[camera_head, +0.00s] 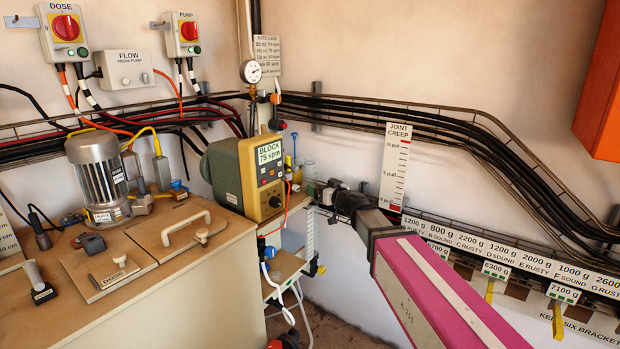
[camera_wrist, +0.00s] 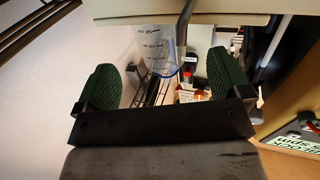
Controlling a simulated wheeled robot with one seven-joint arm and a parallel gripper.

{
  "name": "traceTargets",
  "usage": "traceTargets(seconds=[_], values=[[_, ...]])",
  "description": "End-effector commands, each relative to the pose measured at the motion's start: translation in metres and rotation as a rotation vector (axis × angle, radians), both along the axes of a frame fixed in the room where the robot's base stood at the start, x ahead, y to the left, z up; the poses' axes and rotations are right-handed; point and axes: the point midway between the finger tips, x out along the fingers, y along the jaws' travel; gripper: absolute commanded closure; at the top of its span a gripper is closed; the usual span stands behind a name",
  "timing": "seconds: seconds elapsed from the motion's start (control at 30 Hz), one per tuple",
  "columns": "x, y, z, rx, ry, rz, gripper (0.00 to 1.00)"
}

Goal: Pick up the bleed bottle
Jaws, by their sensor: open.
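The likely bleed bottle (camera_wrist: 155,48) is a clear, graduated vessel with a blue edge at its lower end in the wrist view. In the head view a small clear vessel (camera_head: 309,168) with a yellowish tint stands just right of the pump box; it looks like the same thing. My gripper (camera_wrist: 165,85) is open, its two green pads wide apart on either side of the picture. The vessel appears between and beyond the pads, with no contact seen. In the head view my gripper (camera_head: 318,190) is small and dark beside the vessel, and its fingers are hard to make out.
The pump box (camera_head: 249,178) with its lit display stands close left of my gripper. A grey pipe (camera_wrist: 184,35) crosses in front of the vessel in the wrist view. Black cables (camera_head: 400,125) run along the wall behind. A small shelf (camera_head: 283,268) lies below.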

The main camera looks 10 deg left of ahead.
Motion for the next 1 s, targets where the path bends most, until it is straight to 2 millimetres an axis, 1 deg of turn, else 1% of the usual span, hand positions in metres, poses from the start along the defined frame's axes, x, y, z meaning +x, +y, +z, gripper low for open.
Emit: traceTargets(seconds=[0.03,0.1,0.37,0.63,0.73,0.93,0.97,1.0], values=[[0.009,0.008,0.000,0.000,0.000,0.000,0.05],[0.016,0.015,0.000,0.000,0.000,0.000,0.05],[0.026,0.028,0.000,0.000,0.001,0.001,0.05],[0.051,0.055,0.002,0.000,0.001,0.001,0.05],[0.055,0.060,0.002,0.000,0.001,0.001,0.05],[0.054,0.060,0.002,0.000,0.001,0.001,0.05],[0.054,0.060,0.002,0.000,0.001,0.001,0.11],[0.054,0.060,0.002,0.000,0.001,0.001,0.24]])
